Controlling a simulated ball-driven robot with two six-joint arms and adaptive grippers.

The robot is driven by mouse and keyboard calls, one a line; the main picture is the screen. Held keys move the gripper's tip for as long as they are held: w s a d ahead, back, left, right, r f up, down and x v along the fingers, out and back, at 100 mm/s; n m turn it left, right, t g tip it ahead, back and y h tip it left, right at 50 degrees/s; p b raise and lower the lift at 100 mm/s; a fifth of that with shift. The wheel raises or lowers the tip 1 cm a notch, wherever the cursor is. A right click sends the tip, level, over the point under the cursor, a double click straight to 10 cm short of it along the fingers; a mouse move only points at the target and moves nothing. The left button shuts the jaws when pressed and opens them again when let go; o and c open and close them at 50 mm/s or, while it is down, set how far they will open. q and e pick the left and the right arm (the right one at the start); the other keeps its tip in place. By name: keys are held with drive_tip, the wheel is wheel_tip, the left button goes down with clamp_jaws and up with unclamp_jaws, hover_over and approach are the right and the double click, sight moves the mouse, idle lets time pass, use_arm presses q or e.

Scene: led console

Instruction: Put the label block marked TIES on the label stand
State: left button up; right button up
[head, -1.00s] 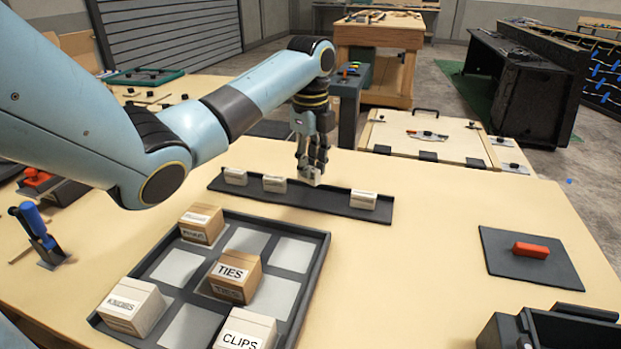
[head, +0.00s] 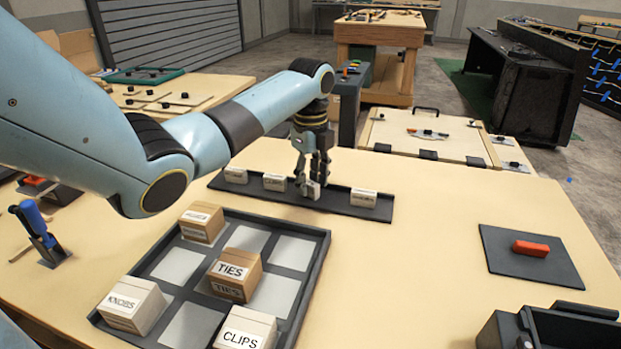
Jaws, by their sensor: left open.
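A long dark strip (head: 335,203), perhaps the label stand, lies across the table. Small pale label blocks stand on it: two at the left (head: 236,175) (head: 274,182) and one at the right (head: 363,198). Their lettering is too small to read. My left gripper (head: 311,187) is open and points down at the strip, in the gap between the middle and right blocks. A small pale piece shows at its fingertips; I cannot tell whether it is a label block or a finger pad. A box marked TIES (head: 236,276) sits in the compartment tray. My right gripper is out of view.
The dark compartment tray (head: 318,262) in front also holds boxes marked KNOBS (head: 133,303) and CLIPS (head: 246,329), plus another wooden box (head: 201,223). A red block (head: 531,248) lies on a dark mat (head: 500,265) at right. The table between is clear.

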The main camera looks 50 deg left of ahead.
sight(311, 183)
use_arm(q)
wheel_tip(311, 183, up, 12)
drive_tip(key=shift+r+p, duration=0.15)
drive_tip(key=shift+p, duration=0.25)
idle(0.6)
